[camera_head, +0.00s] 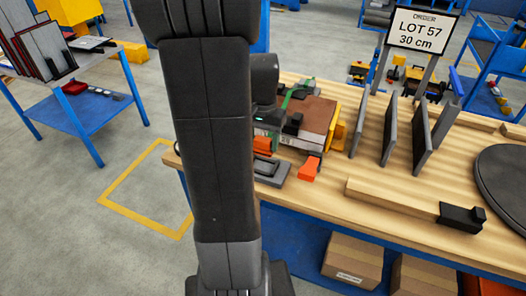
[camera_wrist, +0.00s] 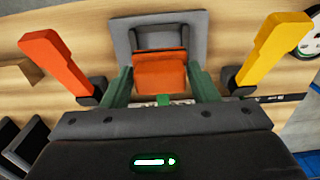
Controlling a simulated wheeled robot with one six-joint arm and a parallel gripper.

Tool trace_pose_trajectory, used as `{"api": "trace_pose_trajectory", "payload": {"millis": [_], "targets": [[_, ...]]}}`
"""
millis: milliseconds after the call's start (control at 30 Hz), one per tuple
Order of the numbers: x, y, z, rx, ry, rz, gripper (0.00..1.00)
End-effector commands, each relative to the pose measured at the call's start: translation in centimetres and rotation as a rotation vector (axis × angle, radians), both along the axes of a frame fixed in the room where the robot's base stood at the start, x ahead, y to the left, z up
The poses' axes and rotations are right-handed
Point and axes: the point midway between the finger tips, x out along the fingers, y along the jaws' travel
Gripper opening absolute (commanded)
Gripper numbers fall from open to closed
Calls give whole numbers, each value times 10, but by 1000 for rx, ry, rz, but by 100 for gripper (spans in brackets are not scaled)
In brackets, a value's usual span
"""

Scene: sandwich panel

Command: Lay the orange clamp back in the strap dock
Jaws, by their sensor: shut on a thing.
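An orange clamp block (camera_wrist: 160,72) sits between the green fingers of my gripper (camera_wrist: 159,80) in the wrist view. My gripper is shut on it. The grey dock (camera_wrist: 200,28), a raised frame with a recess, lies just beyond the block. In the head view the orange block (camera_head: 262,145) shows right above the grey dock (camera_head: 271,177) at the near left of the bench. I cannot tell whether the block touches the dock. My arm hides part of this area in the head view.
An orange handle (camera_wrist: 55,62) and a yellow handle (camera_wrist: 275,48) with dark ends flank my gripper. The layered brown panel stack (camera_head: 313,116) is close by. Upright grey plates (camera_head: 390,130) and a wooden bar (camera_head: 392,198) stand to the right.

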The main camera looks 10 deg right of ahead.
Motion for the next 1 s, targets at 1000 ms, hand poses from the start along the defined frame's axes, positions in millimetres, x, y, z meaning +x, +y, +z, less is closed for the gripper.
{"api": "trace_pose_trajectory", "payload": {"millis": [1000], "targets": [[0,0,88,1,1,0,30]]}}
